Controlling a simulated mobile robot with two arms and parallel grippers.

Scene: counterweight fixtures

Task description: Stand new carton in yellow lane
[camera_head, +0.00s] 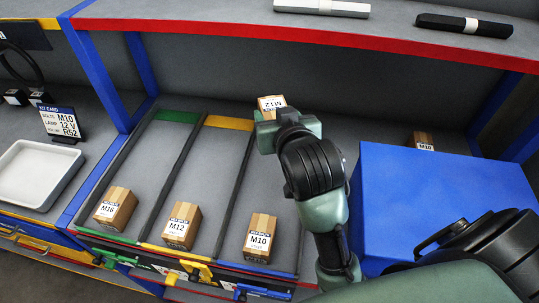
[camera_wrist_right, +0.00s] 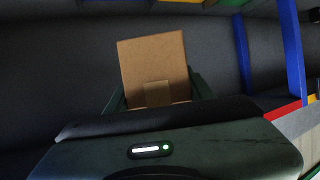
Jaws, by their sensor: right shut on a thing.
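My right gripper (camera_head: 268,117) is shut on a brown carton (camera_head: 271,103), held in the air near the back of the lanes. Its white label seems to read M12 upside down. In the right wrist view the held carton (camera_wrist_right: 153,65) sits between the fingers (camera_wrist_right: 155,95). The yellow lane (camera_head: 203,180) is the middle one, with a yellow strip (camera_head: 229,123) at its back. An M12 carton (camera_head: 181,226) stands at its front; the lane behind it is bare. The held carton appears right of the yellow strip. My left gripper is out of view.
An M16 carton (camera_head: 115,207) stands in the green lane, an M10 carton (camera_head: 260,238) in the right lane. Dark dividers (camera_head: 178,170) separate lanes. A red-edged shelf (camera_head: 330,38) hangs above. A blue box (camera_head: 430,195) stands right, with another carton (camera_head: 421,141) behind it.

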